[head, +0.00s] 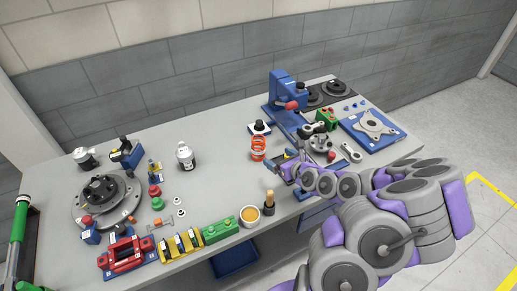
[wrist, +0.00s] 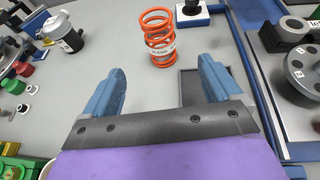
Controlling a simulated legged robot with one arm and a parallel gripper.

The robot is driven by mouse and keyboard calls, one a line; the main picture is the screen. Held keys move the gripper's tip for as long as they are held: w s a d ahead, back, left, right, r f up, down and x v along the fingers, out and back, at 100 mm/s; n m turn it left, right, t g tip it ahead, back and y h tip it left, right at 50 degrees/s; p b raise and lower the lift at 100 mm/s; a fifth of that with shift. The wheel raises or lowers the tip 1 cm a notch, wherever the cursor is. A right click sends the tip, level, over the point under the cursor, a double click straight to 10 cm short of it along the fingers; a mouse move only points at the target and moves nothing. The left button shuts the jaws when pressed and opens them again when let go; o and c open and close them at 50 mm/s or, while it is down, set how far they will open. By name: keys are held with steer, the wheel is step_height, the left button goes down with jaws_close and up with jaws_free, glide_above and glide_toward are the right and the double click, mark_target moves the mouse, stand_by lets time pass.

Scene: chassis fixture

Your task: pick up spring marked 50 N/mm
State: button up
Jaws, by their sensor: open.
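An orange coil spring (wrist: 158,30) stands upright on the grey bench ahead of my gripper, with a white label band around its lower middle. The print on the label is too small to read for certain. The spring also shows in the head view (head: 258,148), near the middle of the bench. My gripper (wrist: 163,88) is open and empty, its two blue fingers apart and the spring beyond them, roughly between them in the picture. In the head view my gripper (head: 285,170) is at the bench's right part, close to the spring, partly hidden by my arm.
A blue press (head: 283,92) and a grey flanged part (head: 319,145) lie to the right. A dark shallow tray (wrist: 190,87) is by the right finger. Bare bench lies left of the spring.

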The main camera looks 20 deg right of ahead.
mark_target(263, 148)
steer(key=b+x, duration=0.3)
steer(key=x, duration=0.6)
steer(key=shift+f, duration=0.1)
steer(key=shift+w, duration=0.35)
steer(key=b+x, duration=0.2)
steer(key=x, duration=0.2)
steer(key=shift+w+a+f, duration=0.1)
steer(key=shift+w+f, duration=0.05)
steer(key=shift+f, duration=0.1)
steer(key=shift+w+f, duration=0.1)
steer(key=shift+w, duration=0.25)
steer(key=shift+c, duration=0.3)
